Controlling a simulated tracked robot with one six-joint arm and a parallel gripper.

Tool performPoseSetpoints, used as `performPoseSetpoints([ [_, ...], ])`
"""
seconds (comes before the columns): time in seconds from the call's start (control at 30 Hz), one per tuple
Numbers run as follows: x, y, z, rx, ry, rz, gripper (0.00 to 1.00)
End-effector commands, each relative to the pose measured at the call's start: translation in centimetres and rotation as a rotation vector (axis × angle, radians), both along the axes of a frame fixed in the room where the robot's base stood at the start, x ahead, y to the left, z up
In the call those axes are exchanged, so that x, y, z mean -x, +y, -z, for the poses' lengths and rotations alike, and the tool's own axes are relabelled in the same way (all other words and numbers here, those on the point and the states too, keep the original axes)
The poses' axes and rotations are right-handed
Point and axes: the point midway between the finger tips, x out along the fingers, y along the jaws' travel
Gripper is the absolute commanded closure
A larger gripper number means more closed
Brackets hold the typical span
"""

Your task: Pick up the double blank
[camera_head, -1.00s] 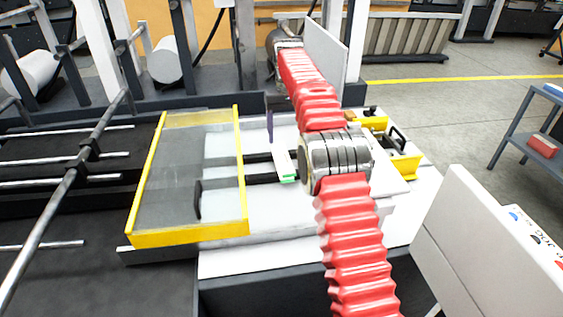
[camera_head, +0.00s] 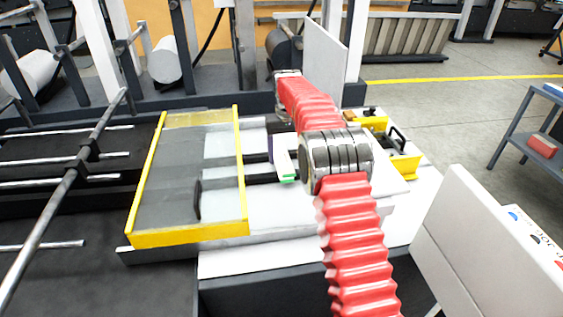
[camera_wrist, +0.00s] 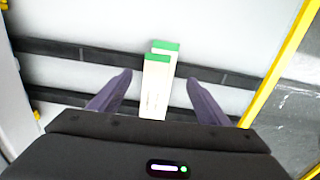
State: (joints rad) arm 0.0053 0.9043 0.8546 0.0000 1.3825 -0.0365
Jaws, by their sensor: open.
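The double blank (camera_wrist: 155,95) is two narrow white blanks with green ends, lying one over the other and slightly offset in the wrist view. They lie across a dark rail. In the head view its white side and green end (camera_head: 288,178) show left of my arm's metal joint. My gripper (camera_wrist: 160,77) is open, with one purple finger on each side of the blank and a gap to each. In the head view my gripper is mostly hidden by my red-sleeved arm. I cannot tell the fingers' height over the blank.
A yellow-framed clear guard (camera_head: 241,170) stands just left of the blank. Two dark rails (camera_head: 225,181) run beneath it over a pale bed. A yellow bracket (camera_head: 405,165) with a black handle is at the right. A grey panel (camera_head: 485,240) stands at front right.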

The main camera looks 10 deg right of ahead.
Motion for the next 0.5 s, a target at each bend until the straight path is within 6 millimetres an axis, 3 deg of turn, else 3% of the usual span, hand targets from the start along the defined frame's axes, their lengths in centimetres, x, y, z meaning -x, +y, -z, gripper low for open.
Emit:
performPoseSetpoints([
  [0.33, 0.0, 0.0, 0.2, 0.0, 0.001, 0.0, 0.3],
  [0.5, 0.3, 0.0, 1.6, 0.0, 0.002, -0.001, 0.3],
])
